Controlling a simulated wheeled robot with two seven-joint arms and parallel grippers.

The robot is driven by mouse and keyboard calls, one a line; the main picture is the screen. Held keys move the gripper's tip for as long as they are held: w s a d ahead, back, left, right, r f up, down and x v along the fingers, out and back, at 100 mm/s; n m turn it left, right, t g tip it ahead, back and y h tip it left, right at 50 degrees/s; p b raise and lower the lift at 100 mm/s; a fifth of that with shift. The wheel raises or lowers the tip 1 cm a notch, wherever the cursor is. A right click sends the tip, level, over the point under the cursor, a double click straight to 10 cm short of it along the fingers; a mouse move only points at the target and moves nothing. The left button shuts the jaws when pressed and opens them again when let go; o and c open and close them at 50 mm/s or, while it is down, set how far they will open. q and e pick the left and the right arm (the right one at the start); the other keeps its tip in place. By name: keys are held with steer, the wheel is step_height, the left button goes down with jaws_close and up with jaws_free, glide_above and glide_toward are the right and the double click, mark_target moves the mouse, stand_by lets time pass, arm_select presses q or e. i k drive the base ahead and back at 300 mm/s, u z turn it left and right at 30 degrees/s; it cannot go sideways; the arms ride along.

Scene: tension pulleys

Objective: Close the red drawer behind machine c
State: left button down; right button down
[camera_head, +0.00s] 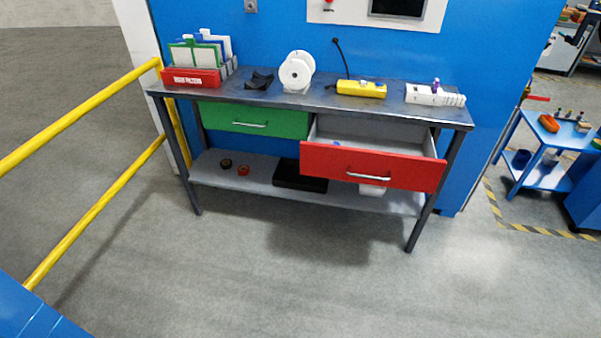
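The red drawer (373,168) is pulled out of the right half of a dark metal workbench (312,100). Its grey inside shows, with a small blue item (337,143) partly visible behind the front. A silver bar handle (367,177) is on its red front. The green drawer (252,121) beside it on the left is shut. Neither of my grippers shows in this view.
Yellow railings (90,113) run along the left. A blue cart (556,145) stands at the right. A black case (300,176) lies on the bench's lower shelf. The grey floor (310,285) in front of the bench is clear.

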mark_target(397, 155)
steer(key=u, duration=0.25)
steer(key=i, duration=1)
